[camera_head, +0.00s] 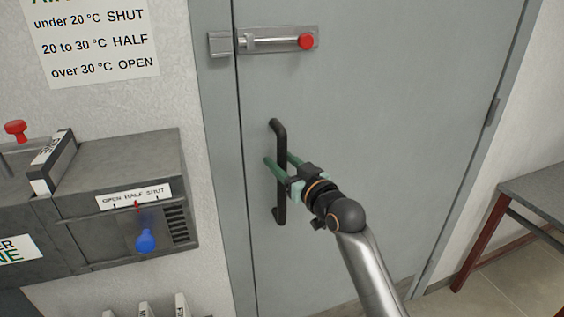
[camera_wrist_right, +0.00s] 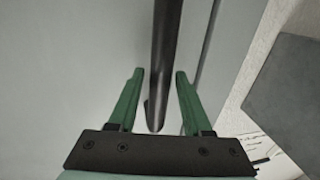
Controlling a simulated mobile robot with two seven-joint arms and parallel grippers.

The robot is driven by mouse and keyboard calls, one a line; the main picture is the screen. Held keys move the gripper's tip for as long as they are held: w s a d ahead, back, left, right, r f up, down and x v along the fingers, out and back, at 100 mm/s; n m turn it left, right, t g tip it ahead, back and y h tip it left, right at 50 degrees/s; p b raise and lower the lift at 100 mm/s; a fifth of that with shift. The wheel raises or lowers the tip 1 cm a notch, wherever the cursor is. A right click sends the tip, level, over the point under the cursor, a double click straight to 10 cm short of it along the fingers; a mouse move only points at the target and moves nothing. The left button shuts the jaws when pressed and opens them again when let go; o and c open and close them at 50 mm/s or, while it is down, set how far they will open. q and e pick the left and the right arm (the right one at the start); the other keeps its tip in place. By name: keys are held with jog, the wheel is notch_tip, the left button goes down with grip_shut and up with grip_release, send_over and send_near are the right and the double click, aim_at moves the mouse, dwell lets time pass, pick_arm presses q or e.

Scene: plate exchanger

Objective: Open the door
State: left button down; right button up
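The grey door (camera_head: 380,110) stands closed in its frame in the head view. Its black upright bar handle (camera_head: 281,205) is near the door's left edge. My right gripper (camera_head: 279,160) is at the handle, with its green fingers on either side of the bar. In the right wrist view the handle (camera_wrist_right: 164,60) runs between the two parted fingertips (camera_wrist_right: 159,75), with a gap on both sides. My left gripper is out of view.
A grey unit (camera_head: 130,160) with a blue lever (camera_head: 145,240) and a red-knobbed control (camera_head: 15,130) is on the wall left of the door. A sign (camera_head: 95,40) hangs above it. A table (camera_head: 540,190) stands at the right, past the door's hinge side.

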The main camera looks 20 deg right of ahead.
grip_shut()
dwell(1.1)
